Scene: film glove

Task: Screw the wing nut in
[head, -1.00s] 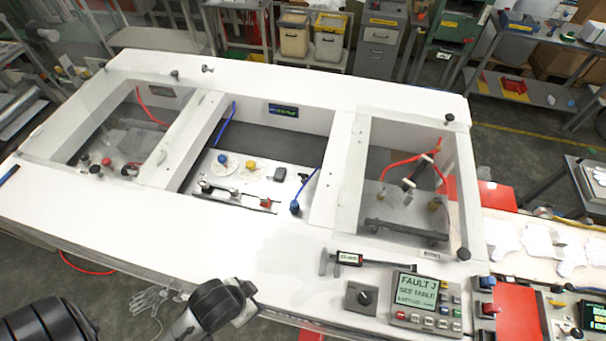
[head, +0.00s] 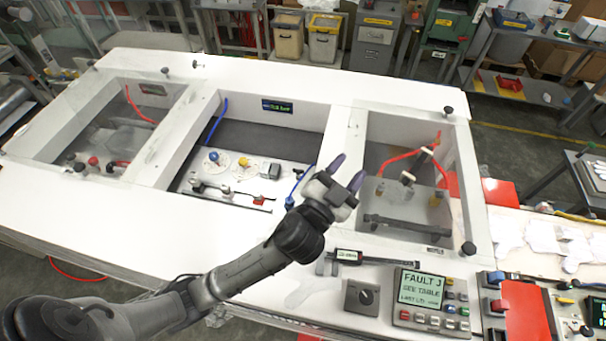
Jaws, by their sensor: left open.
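My left gripper (head: 347,171) is open and empty, its two purple-tipped fingers spread above the divider between the middle and right bays. No wing nut can be told for certain. A small dark fastener (head: 195,64) stands on the back edge of the white bench (head: 250,72); its shape is too small to name. Dark knobs stand at the right bay's corners, one at the back (head: 448,110) and one at the front (head: 468,248). The gripper is apart from all of these. My right gripper is not in view.
The middle bay holds a panel with a blue knob (head: 213,156) and a yellow knob (head: 243,161). A clear-covered right bay holds red tubing (head: 400,158). A caliper (head: 350,257) and a control box reading FAULT (head: 422,287) are at front right. The bench's front left is clear.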

